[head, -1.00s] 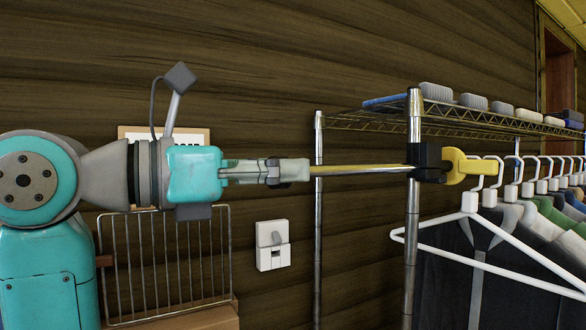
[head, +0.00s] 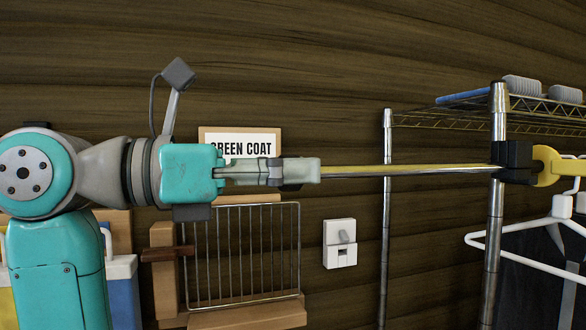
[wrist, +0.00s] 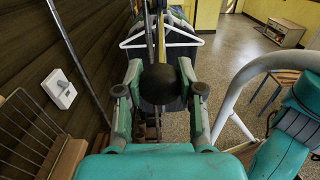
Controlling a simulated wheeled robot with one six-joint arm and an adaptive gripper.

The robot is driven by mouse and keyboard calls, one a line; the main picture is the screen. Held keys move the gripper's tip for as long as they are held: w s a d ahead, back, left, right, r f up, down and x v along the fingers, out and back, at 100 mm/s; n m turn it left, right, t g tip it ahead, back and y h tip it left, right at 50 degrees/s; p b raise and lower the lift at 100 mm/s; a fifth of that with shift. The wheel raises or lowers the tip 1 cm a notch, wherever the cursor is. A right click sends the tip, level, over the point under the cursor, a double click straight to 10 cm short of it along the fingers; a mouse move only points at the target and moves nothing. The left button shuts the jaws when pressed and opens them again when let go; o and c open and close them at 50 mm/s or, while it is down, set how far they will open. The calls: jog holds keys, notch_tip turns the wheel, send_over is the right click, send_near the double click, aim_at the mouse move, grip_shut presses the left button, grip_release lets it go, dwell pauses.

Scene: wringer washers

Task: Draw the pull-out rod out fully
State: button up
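The pull-out rod (head: 405,170) is a thin, straight yellow and silver bar. In the head view it runs level from a black bracket (head: 513,162) on a chrome shelf post to my gripper (head: 300,172). A long stretch of it is out of the bracket. In the wrist view a dark round knob (wrist: 158,84) sits between the two fingers of my gripper (wrist: 160,90), at the rod's near end. The fingers are closed about this knob; in the head view they hide it. A yellow hook-like piece (head: 548,167) is on the bracket's far side.
A wire shelf (head: 450,118) with brushes is at the right, with white hangers (head: 525,232) below. A wall switch (head: 340,244), a wire rack (head: 240,250) and a "GREEN COAT" sign (head: 240,143) are near my arm. Open floor (wrist: 236,60) shows in the wrist view.

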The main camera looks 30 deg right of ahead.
jog(key=o, duration=0.4)
jog(key=shift+w+a, duration=0.1)
jog(key=shift+a, duration=0.15)
jog(key=v, duration=1.2)
